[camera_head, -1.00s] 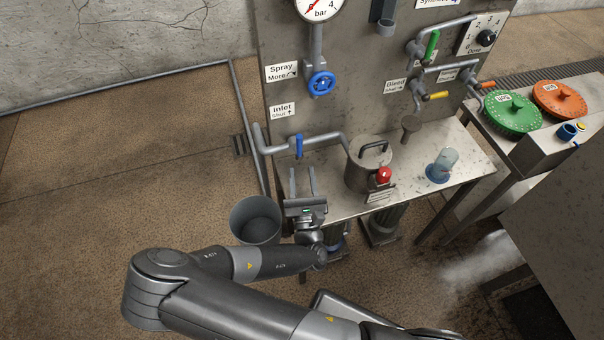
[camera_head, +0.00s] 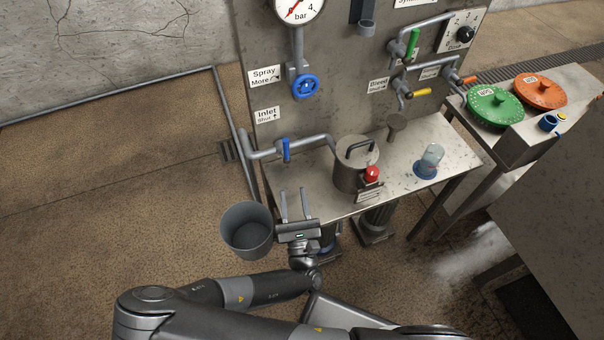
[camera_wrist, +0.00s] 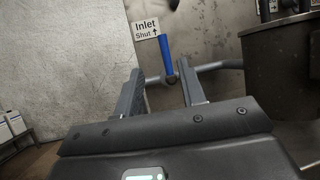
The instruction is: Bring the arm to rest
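My gripper (camera_head: 294,206) is open and empty, with its two fingers apart. In the head view it is at the front left edge of the metal bench (camera_head: 310,188), right of the grey bucket. In the wrist view the gripper (camera_wrist: 160,92) points toward the inlet valve's blue lever (camera_wrist: 167,55), which shows upright beyond and between the fingers. The blue lever also shows in the head view (camera_head: 286,149), with a clear gap between it and the fingertips. My arm reaches in from the bottom of the head view, bent at the elbow.
The grey bucket (camera_head: 247,230) is close on my gripper's left. A lidded metal pot (camera_head: 349,170), a red button (camera_head: 372,174) and a clear cup (camera_head: 430,160) stand on the bench. The panel (camera_head: 340,80) rises behind. Open floor (camera_head: 110,215) lies left.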

